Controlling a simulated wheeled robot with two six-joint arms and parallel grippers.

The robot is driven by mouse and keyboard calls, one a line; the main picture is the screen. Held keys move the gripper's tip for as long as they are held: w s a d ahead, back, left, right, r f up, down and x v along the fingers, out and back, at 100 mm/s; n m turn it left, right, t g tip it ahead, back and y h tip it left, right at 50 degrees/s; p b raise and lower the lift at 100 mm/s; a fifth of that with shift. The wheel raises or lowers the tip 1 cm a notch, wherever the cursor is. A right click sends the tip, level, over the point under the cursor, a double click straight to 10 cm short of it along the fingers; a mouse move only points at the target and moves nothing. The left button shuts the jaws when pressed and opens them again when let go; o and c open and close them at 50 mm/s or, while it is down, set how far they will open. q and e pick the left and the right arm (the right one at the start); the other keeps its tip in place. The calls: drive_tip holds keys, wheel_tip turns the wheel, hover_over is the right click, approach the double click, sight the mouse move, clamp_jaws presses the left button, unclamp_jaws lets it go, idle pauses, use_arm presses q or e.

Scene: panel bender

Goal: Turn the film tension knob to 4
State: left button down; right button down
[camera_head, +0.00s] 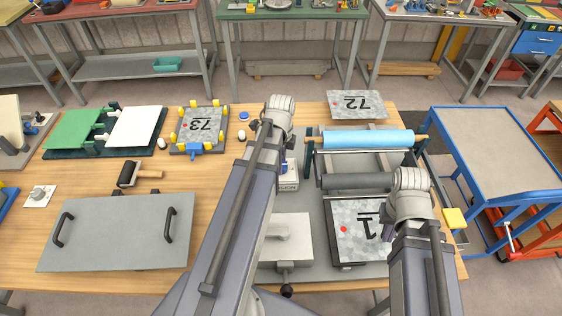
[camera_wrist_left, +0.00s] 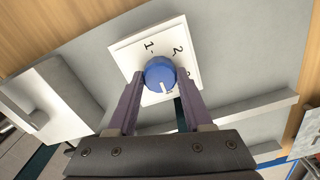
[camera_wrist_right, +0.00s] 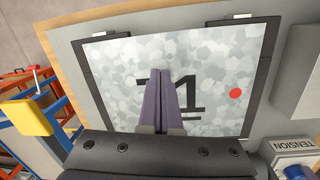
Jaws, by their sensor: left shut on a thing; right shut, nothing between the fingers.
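The film tension knob (camera_wrist_left: 160,74) is a blue round knob on a white dial plate (camera_wrist_left: 127,50) in the left wrist view. My left gripper (camera_wrist_left: 160,80) is shut on the knob, one finger on each side. The numerals 1 and 2 show on the plate; others are partly covered by the knob and fingers. The knob's white mark points toward my gripper's palm. The knob also shows at the right wrist view's corner (camera_wrist_right: 297,172), beside the word TENSION. My right gripper (camera_wrist_right: 160,72) is shut and empty above the speckled plate marked 1 (camera_wrist_right: 205,60).
A blue film roll (camera_head: 368,139) and a dark roller (camera_head: 356,181) lie across the machine behind the plate. A grey box with a handle (camera_head: 290,240) stands left of the plate. A hand roller (camera_head: 137,174) and a handled grey panel (camera_head: 118,232) lie on the left.

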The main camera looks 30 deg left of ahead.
use_arm(q)
drive_tip(key=shift+c, duration=1.5)
unclamp_jaws()
drive_tip(key=shift+r, duration=0.1)
use_arm(e)
drive_tip(key=shift+r, duration=0.1)
use_arm(q)
wheel_tip(320, 180, up, 8)
drive_tip(key=p, duration=0.8)
drive_tip(key=shift+f, duration=0.2)
use_arm(e)
wheel_tip(320, 180, up, 8)
drive_tip(key=shift+f, duration=0.2)
